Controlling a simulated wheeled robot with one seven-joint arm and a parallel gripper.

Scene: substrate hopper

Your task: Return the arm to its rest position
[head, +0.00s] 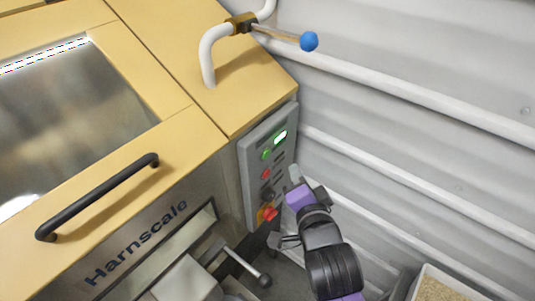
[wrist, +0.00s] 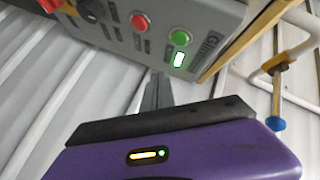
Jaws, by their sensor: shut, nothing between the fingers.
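My arm's purple and black wrist shows in the head view, in front of the lower right side of the machine's grey control panel (head: 249,160). My gripper (head: 295,174) points up beside the panel's right edge; whether it touches the panel cannot be told. In the wrist view my gripper's grey fingers (wrist: 157,92) are together, with nothing seen between them. The panel (wrist: 215,14) is beyond them, with a green button (wrist: 180,37), a red button (wrist: 141,22) and a lit green-white indicator (wrist: 179,59).
The yellow machine (head: 240,85) fills the left, with a black handle (head: 100,195) on its lid. A white pipe with a blue-knobbed lever (head: 309,41) stands above. A ribbed grey wall (head: 430,130) is close at right. A bin of grains (head: 425,275) is at lower right.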

